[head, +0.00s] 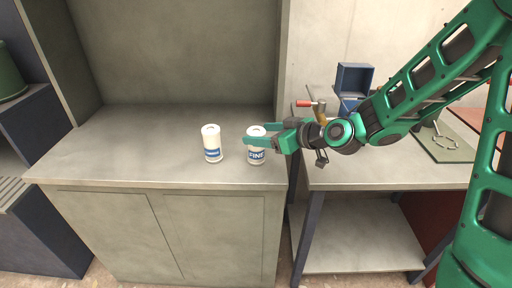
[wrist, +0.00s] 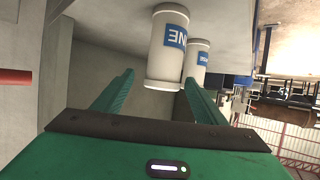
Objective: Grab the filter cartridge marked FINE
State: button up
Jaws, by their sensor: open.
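The filter cartridge marked FINE (head: 255,156) is a white cylinder with a blue label. It stands upright on the grey cabinet top, near its front right. A second white cartridge (head: 211,143), with a blue label too small to read, stands to its left. My gripper (head: 262,137) is open and reaches in from the right, its fingers at the FINE cartridge and partly covering it. In the wrist view the FINE cartridge (wrist: 167,48) is between and ahead of the open fingers, and the other cartridge (wrist: 197,62) is partly hidden behind it. I cannot tell whether a finger touches the cartridge.
The grey cabinet top (head: 120,157) is clear to the left of the cartridges. A workbench (head: 395,174) stands at the right beyond a gap, with a blue bin (head: 353,78) and a red-handled tool (head: 306,103) near my arm. A cabinet back panel rises behind.

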jog(key=shift+x, duration=3.2)
jog(key=shift+s+f, duration=0.1)
jog(key=shift+s, duration=0.05)
jog(key=c, duration=1.2)
